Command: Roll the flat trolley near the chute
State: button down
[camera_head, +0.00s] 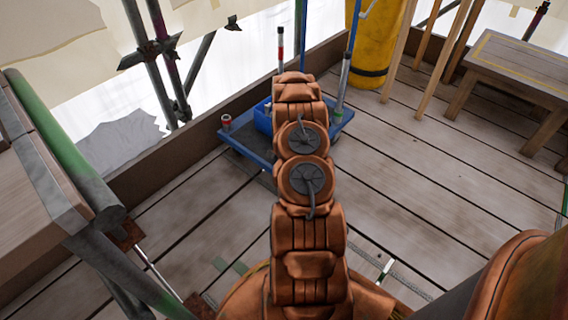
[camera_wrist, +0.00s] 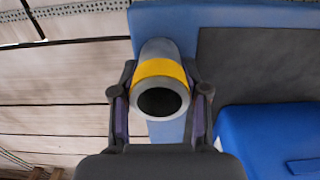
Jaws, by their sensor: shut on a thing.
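The flat trolley (camera_head: 250,152) is a low blue platform on the plank deck, beside the dark kerb board. Its blue edge (camera_wrist: 245,14) and dark grey top (camera_wrist: 255,62) show in the wrist view. My gripper (camera_wrist: 161,88) is shut on a grey tube with a yellow band (camera_wrist: 160,68), at the trolley's edge. The tube's open end faces the wrist camera. In the head view my arm hides the gripper and part of the trolley. A yellow cylinder (camera_head: 374,40), possibly the chute, stands behind and right of the trolley.
A blue bin (camera_head: 263,116) sits on the trolley. A small red-topped object (camera_head: 226,122) stands at its left corner. Scaffold poles (camera_head: 152,62) rise at the left. A wooden bench (camera_head: 515,68) and timber legs stand at the right. Deck (camera_head: 440,165) to the trolley's right is open.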

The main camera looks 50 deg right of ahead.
jog(key=shift+d, duration=0.85)
jog(key=c, duration=0.5)
grip_release()
jog(key=shift+r, duration=0.1)
